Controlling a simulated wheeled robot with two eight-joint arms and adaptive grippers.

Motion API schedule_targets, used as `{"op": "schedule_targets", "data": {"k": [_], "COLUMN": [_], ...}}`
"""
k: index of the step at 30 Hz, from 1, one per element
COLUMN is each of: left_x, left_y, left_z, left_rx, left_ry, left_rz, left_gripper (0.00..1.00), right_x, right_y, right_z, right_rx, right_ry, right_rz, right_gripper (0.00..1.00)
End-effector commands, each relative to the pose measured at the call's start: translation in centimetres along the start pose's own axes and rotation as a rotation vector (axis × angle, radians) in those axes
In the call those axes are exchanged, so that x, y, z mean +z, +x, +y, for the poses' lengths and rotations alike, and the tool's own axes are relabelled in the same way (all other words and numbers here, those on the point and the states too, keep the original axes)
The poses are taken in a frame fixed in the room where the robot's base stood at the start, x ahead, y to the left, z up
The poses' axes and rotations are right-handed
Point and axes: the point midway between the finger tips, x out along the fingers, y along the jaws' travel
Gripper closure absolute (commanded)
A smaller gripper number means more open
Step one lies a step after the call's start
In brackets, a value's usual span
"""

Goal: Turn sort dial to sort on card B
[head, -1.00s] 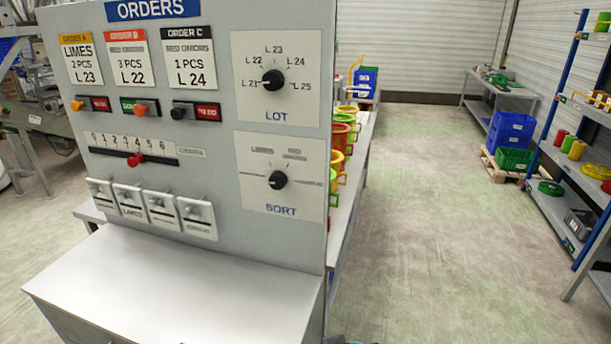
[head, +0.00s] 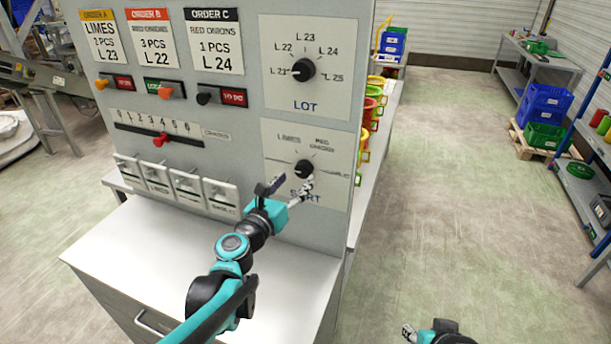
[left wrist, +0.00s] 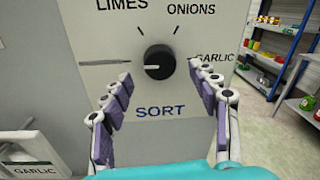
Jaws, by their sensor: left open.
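The sort dial (head: 304,169) is a round black knob on a white plate at the lower right of the panel. In the left wrist view the dial (left wrist: 159,62) has a pale mark on its left side, facing the left tick line. Labels around it read LIMES, ONIONS and GARLIC. Card B (head: 151,45) has an orange-red header and reads red onions, 3 pcs, L 22. My left gripper (head: 288,186) is open just in front of and below the dial, fingers either side and not closed on it. My right gripper (head: 410,333) shows only partly at the bottom edge.
The lot dial (head: 303,69) sits above the sort plate. A slider with a red knob (head: 160,140) and several white switches (head: 190,186) are to the left. A grey cabinet top (head: 150,235) juts out below. Open floor lies to the right.

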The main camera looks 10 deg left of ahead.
Motion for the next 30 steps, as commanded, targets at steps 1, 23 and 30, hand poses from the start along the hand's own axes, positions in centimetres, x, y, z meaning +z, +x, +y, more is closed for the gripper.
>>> {"op": "schedule_targets", "data": {"k": [1,23,30], "left_x": [-0.2,0.0,0.0], "left_y": [0.9,3.6,3.6], "left_z": [0.0,-0.1,0.0], "left_rx": [-0.002,0.000,0.000], "left_ry": [0.001,0.004,0.011], "left_rz": [0.001,0.001,0.001], "left_gripper": [0.40,0.90,0.90], "right_x": [0.2,0.5,0.5], "right_y": [0.3,0.7,0.6], "right_z": [0.0,0.0,0.0], "right_rx": [0.000,0.000,0.000], "right_ry": [0.000,0.000,0.000], "right_rz": [0.000,0.000,0.000], "right_gripper": [0.60,0.60,0.60]}}
